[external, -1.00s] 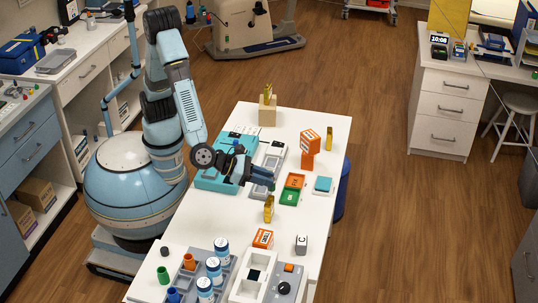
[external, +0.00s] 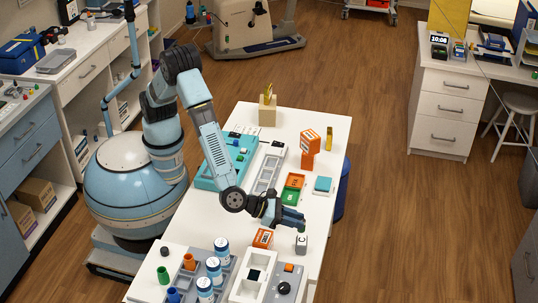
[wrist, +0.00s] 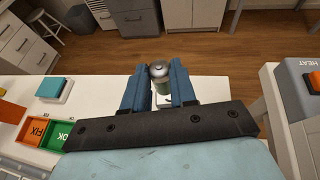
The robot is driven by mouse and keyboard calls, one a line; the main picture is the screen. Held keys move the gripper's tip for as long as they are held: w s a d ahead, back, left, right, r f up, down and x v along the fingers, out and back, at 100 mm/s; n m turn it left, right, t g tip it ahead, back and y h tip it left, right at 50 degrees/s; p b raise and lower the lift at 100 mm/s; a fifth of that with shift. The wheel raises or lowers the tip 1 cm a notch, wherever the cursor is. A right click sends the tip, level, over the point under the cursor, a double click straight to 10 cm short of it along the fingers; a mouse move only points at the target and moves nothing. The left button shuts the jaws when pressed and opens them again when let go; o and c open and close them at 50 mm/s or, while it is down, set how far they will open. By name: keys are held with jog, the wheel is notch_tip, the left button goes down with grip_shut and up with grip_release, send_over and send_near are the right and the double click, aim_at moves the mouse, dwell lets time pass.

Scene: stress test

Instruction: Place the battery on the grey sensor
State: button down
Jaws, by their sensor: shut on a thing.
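My gripper (wrist: 158,88) is shut on a grey-green battery with a silver top (wrist: 159,74), held upright between the blue fingers. A small grey block marked C (external: 301,244), possibly the grey sensor, stands on the table just below the fingers in that picture. In the wrist view, a pale surface shows beneath the battery, but I cannot tell what it is or whether they touch.
An orange box (external: 262,238) stands left of the C block. A grey unit marked HEAT (wrist: 291,104) is to the right in the wrist view. An orange-and-green tray (external: 291,190) and a teal-topped block (external: 322,185) lie behind. The table's right edge is close.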

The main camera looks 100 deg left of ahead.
jog(key=shift+w+d+f, duration=0.1)
jog(key=shift+w+f, duration=0.05)
jog(key=shift+f, duration=0.85)
jog(key=shift+w+d+f, duration=0.1)
jog(key=shift+w+f, duration=0.05)
jog(key=shift+f, duration=0.8)
jog(key=c, duration=0.9)
grip_release()
jog(key=shift+f, duration=0.1)
